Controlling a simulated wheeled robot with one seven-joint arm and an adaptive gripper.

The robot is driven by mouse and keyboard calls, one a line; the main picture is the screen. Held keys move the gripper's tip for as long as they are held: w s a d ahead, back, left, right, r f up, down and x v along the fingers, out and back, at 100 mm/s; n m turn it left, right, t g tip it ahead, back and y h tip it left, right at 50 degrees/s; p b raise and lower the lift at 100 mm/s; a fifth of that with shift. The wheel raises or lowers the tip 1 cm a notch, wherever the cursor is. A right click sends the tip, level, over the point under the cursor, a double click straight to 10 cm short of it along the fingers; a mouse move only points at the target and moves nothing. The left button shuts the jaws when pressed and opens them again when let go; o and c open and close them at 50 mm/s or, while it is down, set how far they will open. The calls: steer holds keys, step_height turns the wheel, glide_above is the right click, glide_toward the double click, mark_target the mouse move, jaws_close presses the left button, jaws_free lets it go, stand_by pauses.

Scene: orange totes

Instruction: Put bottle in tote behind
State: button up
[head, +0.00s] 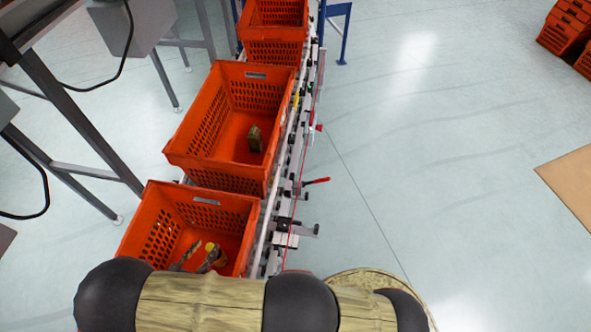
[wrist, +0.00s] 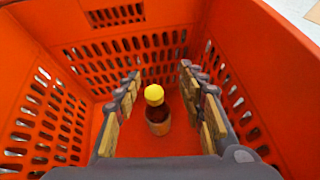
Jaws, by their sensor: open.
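The bottle (wrist: 158,112) has a yellow cap, a dark body and a pale label. It stands upright in the nearest orange tote (head: 213,201), seen near the tote's bottom right in the head view (head: 216,258). My gripper (wrist: 160,88) is inside that tote, open, with a finger to each side of the bottle in the wrist view. Nothing is between the fingers that I can see them touching. In the head view my arm covers the near part of this tote. Behind it stands a second orange tote (head: 180,157) holding a small brownish-green item (head: 255,138).
A third tote (head: 272,50) stands farther back on the same conveyor (head: 283,205). A grey metal frame (head: 75,120) stands left. Red handles (head: 317,181) stick out on the conveyor's right side. The floor to the right is mostly clear, with stacked crates (head: 566,28) far off.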

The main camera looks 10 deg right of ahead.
steer(key=w+d+r+m+g, duration=0.4)
steer(key=d+r+m, duration=0.3)
steer(key=d+r, duration=0.5)
steer(key=w+d+r+m+g, duration=0.3)
steer(key=d+r+m, duration=0.5)
steer(key=r, duration=0.6)
steer(key=s+d+r+m+t+y, duration=0.2)
steer(key=s+d+r+m+y, duration=0.4)
steer(key=s+d+r+m, duration=0.8)
steer(key=s+d+r, duration=0.1)
steer(key=d+r, duration=0.2)
steer(key=d, duration=0.2)
steer(key=shift+s+d+r, duration=0.25)
steer(key=shift+d+r, duration=0.05)
steer(key=shift+d, duration=0.05)
